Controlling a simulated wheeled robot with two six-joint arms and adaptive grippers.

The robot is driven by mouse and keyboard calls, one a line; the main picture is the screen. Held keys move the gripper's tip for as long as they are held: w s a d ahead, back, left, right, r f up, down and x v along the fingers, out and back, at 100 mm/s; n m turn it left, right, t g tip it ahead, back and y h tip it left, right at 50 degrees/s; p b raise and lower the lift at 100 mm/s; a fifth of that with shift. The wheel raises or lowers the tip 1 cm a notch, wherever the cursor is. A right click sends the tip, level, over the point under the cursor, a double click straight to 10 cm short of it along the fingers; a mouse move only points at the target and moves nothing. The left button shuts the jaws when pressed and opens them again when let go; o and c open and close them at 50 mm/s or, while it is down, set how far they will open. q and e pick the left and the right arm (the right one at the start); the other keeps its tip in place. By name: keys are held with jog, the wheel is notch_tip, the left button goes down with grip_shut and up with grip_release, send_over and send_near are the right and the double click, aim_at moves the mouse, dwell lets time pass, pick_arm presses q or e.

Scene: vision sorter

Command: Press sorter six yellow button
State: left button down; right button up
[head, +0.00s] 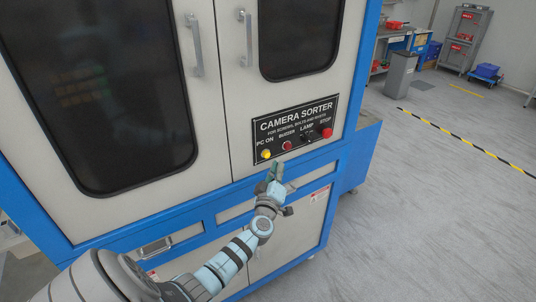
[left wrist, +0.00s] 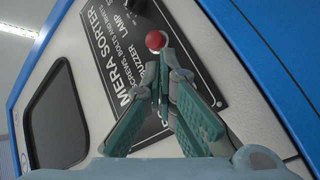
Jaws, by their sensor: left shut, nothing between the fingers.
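The yellow button (head: 266,154) labelled PC ON is at the lower left of the black CAMERA SORTER panel (head: 297,116) in the head view. My left gripper (head: 277,168) is shut and empty, its green fingertips together just below and right of the yellow button in the picture. I see no contact with it. In the left wrist view the shut fingertips (left wrist: 161,72) point toward the panel, close to a red button (left wrist: 155,41). The yellow button does not show there, perhaps hidden by the fingers. My right gripper is not in view.
The panel also carries a small red buzzer button (head: 286,145), a dark lamp switch (head: 307,136) and a red stop button (head: 327,132). Door handles (head: 194,45) stick out above left. Open grey floor (head: 430,200) lies to the right, with a grey bin (head: 400,75) behind.

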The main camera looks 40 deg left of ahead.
pick_arm(q)
jog(key=d, duration=0.1)
jog(key=s+d+p, duration=0.1)
jog(key=d, duration=0.1)
jog(key=shift+r, duration=0.1)
jog(key=shift+a, duration=0.1)
dwell(0.7)
